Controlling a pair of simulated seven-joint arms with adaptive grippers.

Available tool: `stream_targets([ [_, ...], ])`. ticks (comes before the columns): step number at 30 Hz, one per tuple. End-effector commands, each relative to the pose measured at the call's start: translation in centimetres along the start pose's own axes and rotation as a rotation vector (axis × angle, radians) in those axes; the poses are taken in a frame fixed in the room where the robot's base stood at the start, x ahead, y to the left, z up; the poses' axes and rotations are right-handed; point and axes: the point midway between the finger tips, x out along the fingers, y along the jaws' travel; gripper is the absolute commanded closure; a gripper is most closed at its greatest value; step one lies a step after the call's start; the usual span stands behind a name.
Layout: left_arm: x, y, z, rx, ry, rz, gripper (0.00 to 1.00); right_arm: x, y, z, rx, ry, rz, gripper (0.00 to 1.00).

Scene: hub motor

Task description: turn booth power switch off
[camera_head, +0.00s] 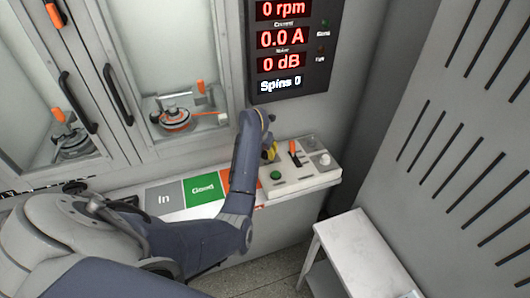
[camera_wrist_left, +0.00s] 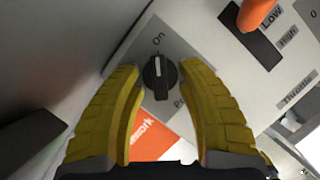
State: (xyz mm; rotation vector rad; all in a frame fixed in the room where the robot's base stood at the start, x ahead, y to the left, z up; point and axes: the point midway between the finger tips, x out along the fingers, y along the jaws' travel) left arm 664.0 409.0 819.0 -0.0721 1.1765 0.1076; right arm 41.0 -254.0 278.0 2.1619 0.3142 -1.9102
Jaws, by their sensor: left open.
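The booth power switch (camera_wrist_left: 159,78) is a black rotary knob with a white pointer line on a grey plate. In the left wrist view it sits between the two yellow fingers of my left gripper (camera_wrist_left: 160,108), with "On" printed above it. The gripper is open, with a gap on each side of the knob. In the head view my left gripper (camera_head: 269,150) is over the left part of the control panel (camera_head: 310,182), and the arm and gripper hide the knob. My right gripper is in neither view.
An orange-handled lever (camera_head: 293,149) and a green button (camera_head: 276,175) are on the panel right of the gripper. Mats marked "In" (camera_head: 164,197) and "Good" (camera_head: 203,190) lie left. A red-digit display (camera_head: 290,42) hangs above. A white side table (camera_head: 362,250) stands at lower right.

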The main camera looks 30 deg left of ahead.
Motion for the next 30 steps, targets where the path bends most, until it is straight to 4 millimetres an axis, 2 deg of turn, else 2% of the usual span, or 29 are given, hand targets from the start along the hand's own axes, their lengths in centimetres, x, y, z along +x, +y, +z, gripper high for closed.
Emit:
stream_targets([
  [3,-0.02,-0.01,0.01,0.000,0.000,0.000,0.62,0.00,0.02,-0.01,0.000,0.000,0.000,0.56],
  [13,-0.03,0.00,0.00,0.000,0.000,0.000,1.00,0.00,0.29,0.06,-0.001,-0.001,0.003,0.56],
  [23,-0.02,-0.05,0.00,-0.013,0.000,0.005,1.00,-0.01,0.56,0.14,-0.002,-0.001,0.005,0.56],
  [30,0.00,-0.22,-0.01,-0.116,0.001,0.045,1.00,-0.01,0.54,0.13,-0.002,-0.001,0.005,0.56],
])
